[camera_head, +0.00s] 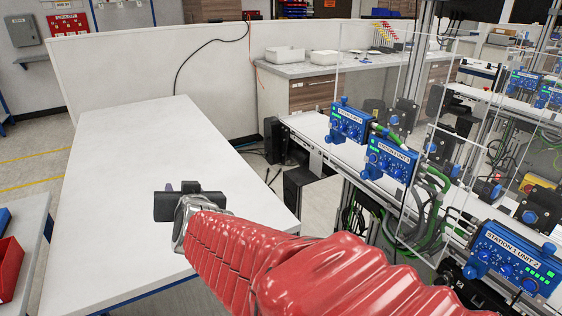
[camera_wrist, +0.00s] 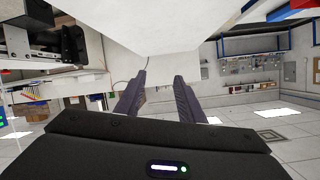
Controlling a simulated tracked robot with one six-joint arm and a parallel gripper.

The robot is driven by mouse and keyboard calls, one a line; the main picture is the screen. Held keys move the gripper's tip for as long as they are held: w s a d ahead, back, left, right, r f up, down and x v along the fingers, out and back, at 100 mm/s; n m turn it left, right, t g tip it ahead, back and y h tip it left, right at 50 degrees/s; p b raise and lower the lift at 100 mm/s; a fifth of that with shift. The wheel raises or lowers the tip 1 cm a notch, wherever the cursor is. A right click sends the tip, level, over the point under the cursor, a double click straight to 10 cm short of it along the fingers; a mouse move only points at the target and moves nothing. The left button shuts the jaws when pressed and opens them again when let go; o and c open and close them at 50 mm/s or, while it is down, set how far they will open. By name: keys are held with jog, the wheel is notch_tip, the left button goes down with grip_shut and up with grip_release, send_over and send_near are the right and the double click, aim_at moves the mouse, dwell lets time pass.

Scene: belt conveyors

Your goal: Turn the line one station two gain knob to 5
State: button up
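Several blue control units with knobs and green lights stand along the conveyor at the right of the head view. The nearest blue unit (camera_head: 514,258) has a label that seems to read "STATION 1 UNIT 2". Two more, the middle blue unit (camera_head: 391,160) and the far blue unit (camera_head: 348,123), have labels too small to read surely. The knob settings and the word "gain" cannot be made out. My gripper (camera_head: 178,187) is over the white table, left of and apart from the units. In the wrist view my gripper (camera_wrist: 160,76) has its two fingers apart with nothing between them.
The long white table (camera_head: 125,150) under my gripper is bare. Clear panels (camera_head: 375,75) stand beside the units. Green hoses (camera_head: 432,185) hang by the conveyor. A red bin (camera_head: 10,268) is at the lower left. A low white partition (camera_head: 150,68) stands behind the table.

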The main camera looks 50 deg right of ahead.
jog(key=s+d+m+g+h, duration=0.1)
jog(key=s+d+m+h, duration=0.15)
jog(key=d, duration=0.35)
jog(key=s+d+m+g+h, duration=0.1)
jog(key=d+m+h, duration=0.15)
jog(key=d, duration=0.35)
jog(key=m+g+h, duration=0.6)
jog(key=m+g, duration=0.3)
jog(key=g, duration=0.9)
send_near(394, 174)
jog(key=v, duration=0.6)
jog(key=shift+s+r, duration=0.2)
jog(key=shift+r, duration=0.15)
jog(key=shift+d, duration=0.1)
jog(key=shift+f+x, duration=0.15)
jog(key=shift+x, duration=3.25)
jog(key=shift+f+x, duration=0.15)
jog(key=shift+x, duration=3.25)
jog(key=shift+c, duration=0.7)
grip_shut()
